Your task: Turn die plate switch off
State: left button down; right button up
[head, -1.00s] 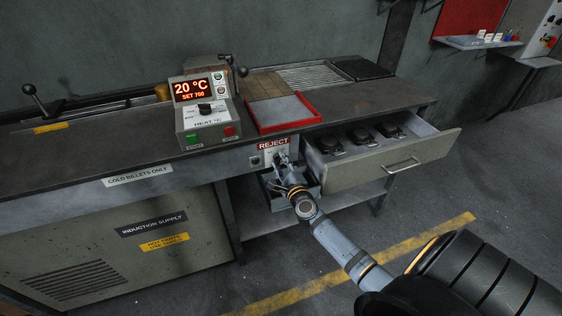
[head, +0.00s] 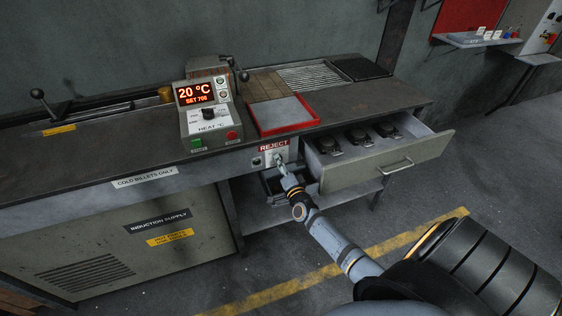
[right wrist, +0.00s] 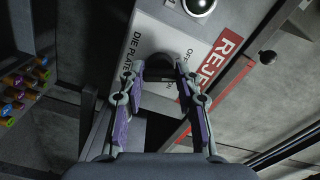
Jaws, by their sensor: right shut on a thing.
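The die plate switch is a dark knob (right wrist: 160,63) on a pale panel (right wrist: 150,30) marked DIE PLATE and OFF in the right wrist view. In the head view the right gripper (head: 281,167) reaches up to the panel and hides much of the knob. The knob's exact setting cannot be told. My left gripper is not in view.
An open drawer (head: 405,165) with several dark parts juts out just right of the gripper. A heater control box (head: 208,118) reading 20 °C stands on the bench above. A red-rimmed tray (head: 291,127) lies beside it. A lower shelf (head: 255,218) is below.

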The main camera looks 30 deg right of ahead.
jog(key=shift+n+p, duration=1.05)
jog(key=shift+n, duration=1.15)
jog(key=shift+f, duration=0.1)
jog(key=o, duration=1.1)
jog(key=shift+o, duration=0.2)
jog(key=v, duration=1.2)
